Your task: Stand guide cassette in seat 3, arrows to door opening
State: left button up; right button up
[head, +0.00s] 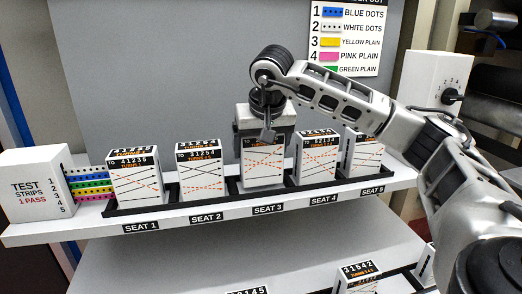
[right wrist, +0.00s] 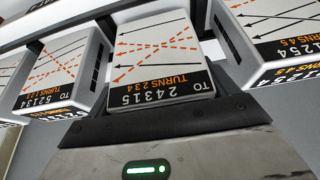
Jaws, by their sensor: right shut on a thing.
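The guide cassette (head: 263,168) is a white block with a black-and-orange label and black and orange arrows on its front. It stands upright behind the SEAT 3 label (head: 268,209), between the cassettes of seats 2 and 4. Its arrow face is toward the head camera. My right gripper (head: 265,132) is above it, shut on its top. In the right wrist view the cassette (right wrist: 156,62) reads 24315, TURNS 2 3 4, against the dark jaws (right wrist: 150,128). I cannot tell whether its bottom rests fully in the seat. My left gripper is not in view.
Cassettes stand in seat 1 (head: 135,178), seat 2 (head: 200,172), seat 4 (head: 318,160) and seat 5 (head: 367,158), close on both sides. A test strips box (head: 35,188) is at the left. A lower shelf (head: 200,262) holds more cassettes. An order sign (head: 345,35) hangs behind.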

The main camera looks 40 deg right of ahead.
jog(key=shift+f, duration=0.65)
jog(key=shift+f, duration=0.15)
jog(key=o, duration=1.1)
